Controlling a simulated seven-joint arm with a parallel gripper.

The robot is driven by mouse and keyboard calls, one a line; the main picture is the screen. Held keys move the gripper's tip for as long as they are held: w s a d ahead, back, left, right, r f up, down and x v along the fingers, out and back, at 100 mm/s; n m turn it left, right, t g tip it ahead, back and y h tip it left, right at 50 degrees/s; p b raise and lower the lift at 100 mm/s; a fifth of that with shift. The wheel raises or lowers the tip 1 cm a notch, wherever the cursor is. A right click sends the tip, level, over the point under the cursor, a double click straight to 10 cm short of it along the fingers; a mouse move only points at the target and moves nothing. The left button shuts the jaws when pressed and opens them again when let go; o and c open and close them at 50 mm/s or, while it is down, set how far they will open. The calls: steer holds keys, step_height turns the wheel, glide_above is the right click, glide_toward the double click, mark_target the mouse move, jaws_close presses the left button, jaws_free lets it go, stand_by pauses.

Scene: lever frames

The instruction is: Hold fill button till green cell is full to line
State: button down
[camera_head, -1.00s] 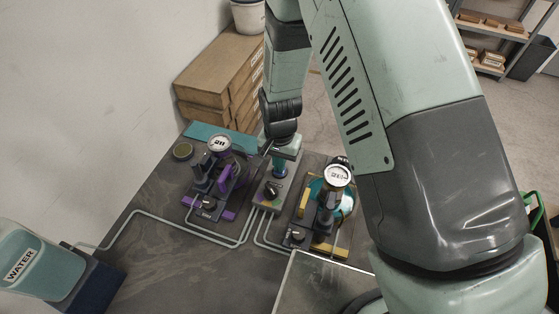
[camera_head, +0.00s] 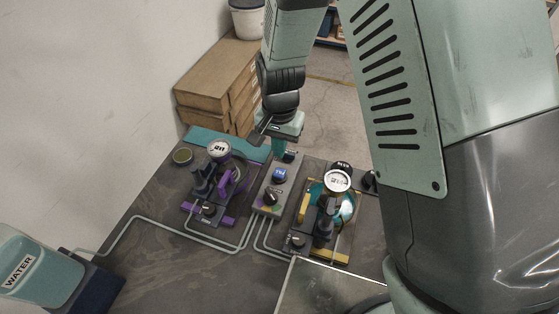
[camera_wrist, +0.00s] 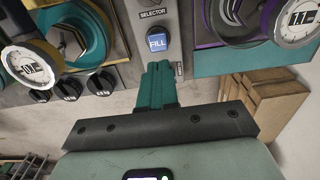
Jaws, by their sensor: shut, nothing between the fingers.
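The blue FILL button (camera_head: 279,175) sits on the grey control panel (camera_head: 262,208) in the middle of the bench. It shows lit blue in the wrist view (camera_wrist: 156,42), just past my fingertips. My gripper (camera_wrist: 158,68) is shut and empty; its teal fingers point at the button with a visible gap in the head view (camera_head: 278,152). A teal ring-shaped unit on a yellow-trimmed base (camera_head: 328,254) stands right of the panel, with a round dial (camera_head: 338,180). I cannot read its fill level or line.
A purple-trimmed unit (camera_head: 224,183) with a dial stands left of the panel. A black selector knob (camera_head: 270,196) sits nearer on the panel. A water container (camera_head: 35,268) stands at the left, with pipes across the bench. Cardboard boxes (camera_head: 215,80) are behind.

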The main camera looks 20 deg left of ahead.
steer(key=shift+r, duration=2.75)
steer(key=s+d+r+t, duration=0.2)
steer(key=d+r, duration=1.3)
steer(key=r, duration=0.4)
steer(key=s+d+r+t, duration=0.3)
steer(key=s+d+r, duration=0.4)
steer(key=s+d, duration=0.4)
steer(key=shift+s+d, duration=0.15)
steer(key=shift+s, duration=0.55)
